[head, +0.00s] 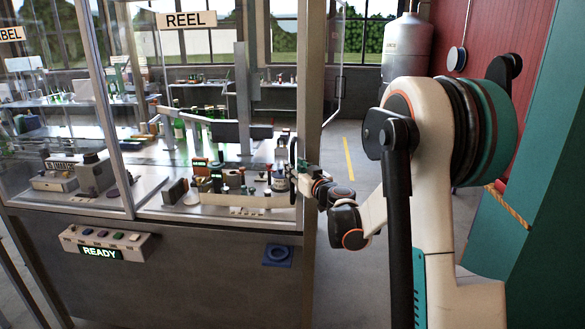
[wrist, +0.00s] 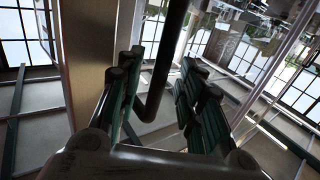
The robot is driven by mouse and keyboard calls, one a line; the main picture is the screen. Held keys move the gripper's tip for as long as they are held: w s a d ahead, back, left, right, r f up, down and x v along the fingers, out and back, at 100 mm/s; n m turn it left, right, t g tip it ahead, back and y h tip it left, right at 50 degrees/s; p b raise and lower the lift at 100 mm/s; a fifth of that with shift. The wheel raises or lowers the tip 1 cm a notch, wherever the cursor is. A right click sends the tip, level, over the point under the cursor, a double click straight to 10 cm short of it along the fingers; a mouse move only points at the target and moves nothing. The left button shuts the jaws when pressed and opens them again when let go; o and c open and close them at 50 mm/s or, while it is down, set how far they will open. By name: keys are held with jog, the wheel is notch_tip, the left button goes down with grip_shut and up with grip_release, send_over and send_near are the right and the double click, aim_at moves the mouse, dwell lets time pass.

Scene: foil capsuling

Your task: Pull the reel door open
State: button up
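The reel door (head: 215,75) is the clear panel under the REEL sign (head: 187,19) on the machine's front; it looks closed. In the wrist view the handle is a dark bent bar (wrist: 168,62) that runs between the fingers of my gripper (wrist: 160,72). The fingers are apart, with a visible gap on the bar's right side. I cannot tell whether the left finger touches it.
A pale post (wrist: 88,55) stands close to the left finger. Behind the panel are green bottles (head: 179,127) and small parts on the machine table. A button box (head: 107,242) reads READY. The floor right of the machine (head: 345,150) is clear toward a grey tank (head: 407,52).

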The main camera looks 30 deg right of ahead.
jog(key=shift+w, duration=1.25)
grip_shut()
